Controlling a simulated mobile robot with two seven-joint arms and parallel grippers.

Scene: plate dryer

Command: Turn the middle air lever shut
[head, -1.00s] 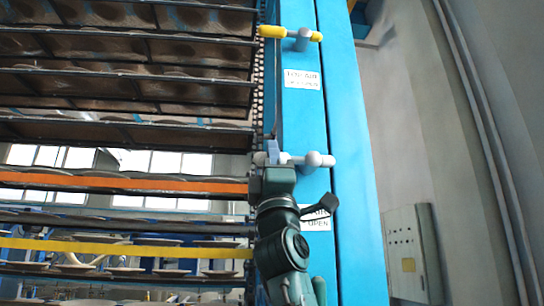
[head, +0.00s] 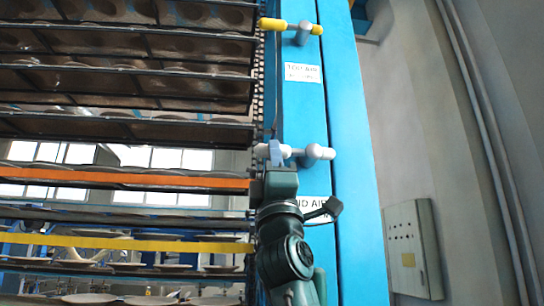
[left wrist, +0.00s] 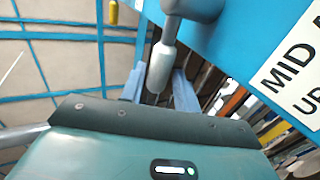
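The middle air lever is a grey handle on a round grey hub (head: 318,152), on the blue panel above a white label (head: 314,207). In the head view its handle points left, roughly level. My left gripper (left wrist: 158,90) is just below the lever in the head view, fingers up. In the left wrist view the grey lever handle (left wrist: 160,66) lies between the two finger tips, with a visible gap at the right finger. The fingers look open around the handle; contact cannot be told. My right gripper is not in view.
A yellow-ended upper lever (head: 290,28) sits higher on the blue panel (head: 300,110), with its own label (head: 302,73). Racks of plates (head: 130,80) stand close on the left. A grey wall box (head: 412,248) is at the right.

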